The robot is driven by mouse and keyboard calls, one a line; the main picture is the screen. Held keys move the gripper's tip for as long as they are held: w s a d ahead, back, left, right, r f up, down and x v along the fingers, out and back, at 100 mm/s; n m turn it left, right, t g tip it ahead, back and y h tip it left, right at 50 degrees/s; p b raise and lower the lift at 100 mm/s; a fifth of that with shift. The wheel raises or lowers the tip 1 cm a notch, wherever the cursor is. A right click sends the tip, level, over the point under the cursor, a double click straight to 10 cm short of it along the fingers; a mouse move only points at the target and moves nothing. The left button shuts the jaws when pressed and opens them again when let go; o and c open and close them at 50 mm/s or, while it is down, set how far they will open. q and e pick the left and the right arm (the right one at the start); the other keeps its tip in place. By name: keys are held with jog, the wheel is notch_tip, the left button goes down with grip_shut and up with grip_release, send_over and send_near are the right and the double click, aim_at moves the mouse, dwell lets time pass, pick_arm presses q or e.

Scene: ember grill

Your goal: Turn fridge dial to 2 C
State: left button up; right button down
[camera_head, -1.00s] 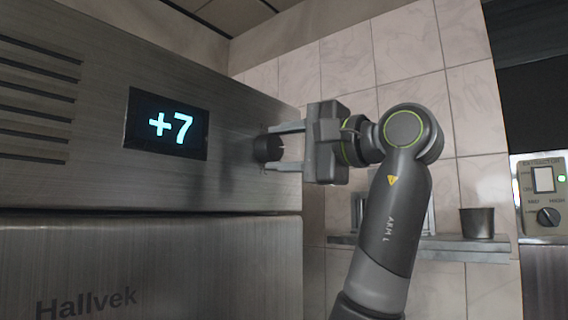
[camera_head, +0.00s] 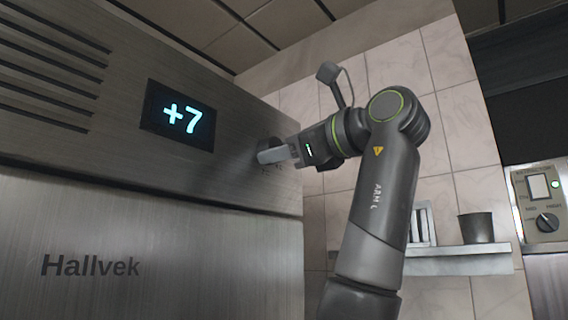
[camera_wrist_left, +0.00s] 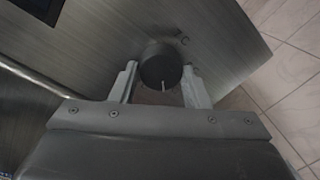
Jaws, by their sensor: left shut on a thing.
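The fridge dial (camera_wrist_left: 161,66) is a dark round knob with a light pointer mark, on the brushed steel panel of the fridge. In the head view the dial (camera_head: 268,146) is partly hidden by my left gripper (camera_head: 276,155). My left gripper (camera_wrist_left: 161,84) is shut on the dial, with one finger on each side of it in the wrist view. The fridge display (camera_head: 178,116) reads +7. My right gripper is not in view.
Vent slots (camera_head: 45,80) mark the panel left of the display. A wall shelf (camera_head: 458,260) holds a dark metal cup (camera_head: 476,228). A control box (camera_head: 540,203) with its own knob is at the far right.

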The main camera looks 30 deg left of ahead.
pick_arm(q)
jog(key=m+b, duration=0.2)
jog(key=m, duration=0.2)
jog(key=m+b, duration=0.3)
jog(key=m, duration=0.2)
jog(key=shift+s+h, duration=0.2)
jog(key=shift+h, duration=0.1)
jog(key=shift+m, duration=0.3)
jog(key=o, duration=1)
jog(key=shift+w, duration=0.1)
